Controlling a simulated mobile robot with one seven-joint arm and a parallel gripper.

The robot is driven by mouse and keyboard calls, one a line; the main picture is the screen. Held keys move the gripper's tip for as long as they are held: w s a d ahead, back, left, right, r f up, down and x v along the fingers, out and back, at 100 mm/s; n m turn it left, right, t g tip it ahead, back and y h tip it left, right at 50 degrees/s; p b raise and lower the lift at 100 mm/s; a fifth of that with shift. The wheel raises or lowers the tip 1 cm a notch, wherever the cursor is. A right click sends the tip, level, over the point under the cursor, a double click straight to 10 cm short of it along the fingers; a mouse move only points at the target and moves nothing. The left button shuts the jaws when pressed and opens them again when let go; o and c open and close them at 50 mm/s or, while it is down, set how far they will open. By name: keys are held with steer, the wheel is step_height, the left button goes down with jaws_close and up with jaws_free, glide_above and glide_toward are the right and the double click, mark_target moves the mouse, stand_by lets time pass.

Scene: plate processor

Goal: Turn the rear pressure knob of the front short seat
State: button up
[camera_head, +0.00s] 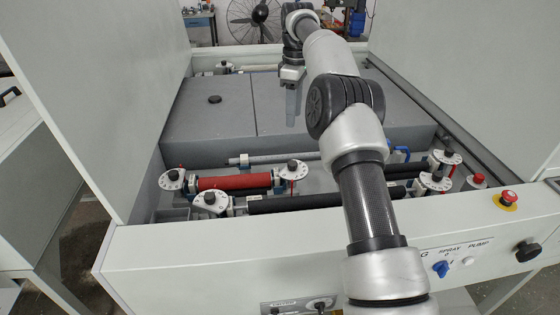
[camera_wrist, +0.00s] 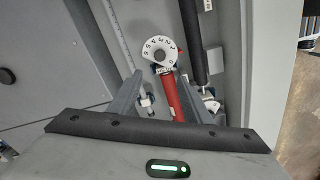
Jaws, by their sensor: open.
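A red roller (camera_head: 235,182) lies in the open bay, with a white round dial with a dark knob at each end. The left dial (camera_head: 172,178) and the right dial (camera_head: 293,169) both show in the head view. In the wrist view, a numbered dial (camera_wrist: 159,45) sits at the end of the red roller (camera_wrist: 178,100); it looks like the right one. My gripper (camera_head: 292,108) is above and behind that dial, pointing down. In the wrist view its two fingers (camera_wrist: 160,100) are apart and empty, with the dial beyond them, not touched. The frames carry no seat labels.
More dials stand at the front left (camera_head: 210,200) and right (camera_head: 436,181), by a black roller (camera_head: 290,203). A flat grey cover (camera_head: 215,115) lies behind. White side walls flank the bay. The front panel (camera_head: 200,262) carries switches and a red emergency button (camera_head: 508,197).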

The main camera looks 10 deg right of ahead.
mark_target(292, 163)
step_height(292, 163, down, 17)
steer(key=b, duration=0.2)
steer(key=shift+f+b, duration=0.2)
steer(key=shift+b, duration=0.1)
steer(key=c, duration=1)
steer(key=shift+c, duration=0.2)
steer(key=shift+r, duration=0.1)
steer(key=n+p, duration=0.1)
steer(key=n, duration=0.1)
steer(key=shift+n+p, duration=0.3)
steer(key=shift+n, duration=0.1)
steer(key=n+p, duration=0.1)
steer(key=n, duration=0.3)
steer(key=shift+n, duration=0.3)
